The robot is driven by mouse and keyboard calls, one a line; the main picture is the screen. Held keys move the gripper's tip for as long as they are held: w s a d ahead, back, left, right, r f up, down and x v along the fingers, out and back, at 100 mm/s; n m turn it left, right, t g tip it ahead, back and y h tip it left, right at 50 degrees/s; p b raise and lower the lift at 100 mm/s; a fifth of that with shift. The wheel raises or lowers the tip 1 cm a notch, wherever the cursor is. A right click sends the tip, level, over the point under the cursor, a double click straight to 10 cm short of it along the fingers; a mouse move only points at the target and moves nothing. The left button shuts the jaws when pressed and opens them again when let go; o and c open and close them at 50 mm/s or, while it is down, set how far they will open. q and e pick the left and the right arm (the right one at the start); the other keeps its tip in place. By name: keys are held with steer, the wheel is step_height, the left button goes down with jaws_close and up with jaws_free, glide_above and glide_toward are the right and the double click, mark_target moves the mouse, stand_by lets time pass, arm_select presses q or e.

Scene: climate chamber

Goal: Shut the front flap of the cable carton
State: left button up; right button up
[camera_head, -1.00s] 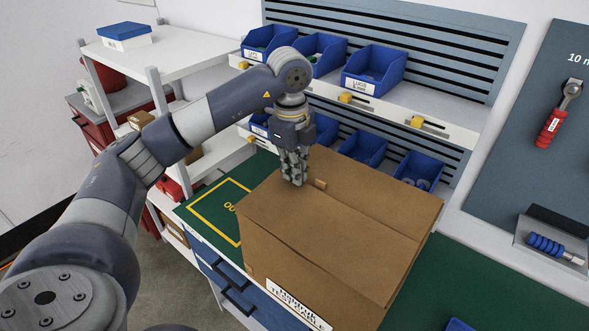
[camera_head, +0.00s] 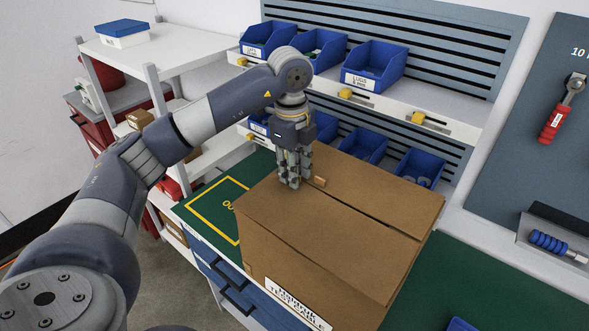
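The brown cable carton (camera_head: 330,225) stands on the green worktop, with a white label (camera_head: 297,303) low on its front. Its top flaps lie about flat, and a thin dark gap (camera_head: 365,214) runs between the front and rear flaps. The front flap (camera_head: 300,228) covers the near part of the top. A small tan tab (camera_head: 319,182) shows at the gap. My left gripper (camera_head: 291,184) points down at the left end of the top, by the gap, with its fingers together and empty. Whether the fingertips touch the cardboard is unclear. My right gripper is not in view.
Blue bins (camera_head: 372,65) stand on shelves behind the carton. A white shelf unit (camera_head: 160,48) is at the left. A tool board (camera_head: 540,110) with a red-handled tool (camera_head: 553,122) is at the right.

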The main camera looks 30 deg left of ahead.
arm_select(q)
step_height(320, 180, up, 12)
steer(key=shift+s, duration=0.35)
stand_by(0.4)
stand_by(0.6)
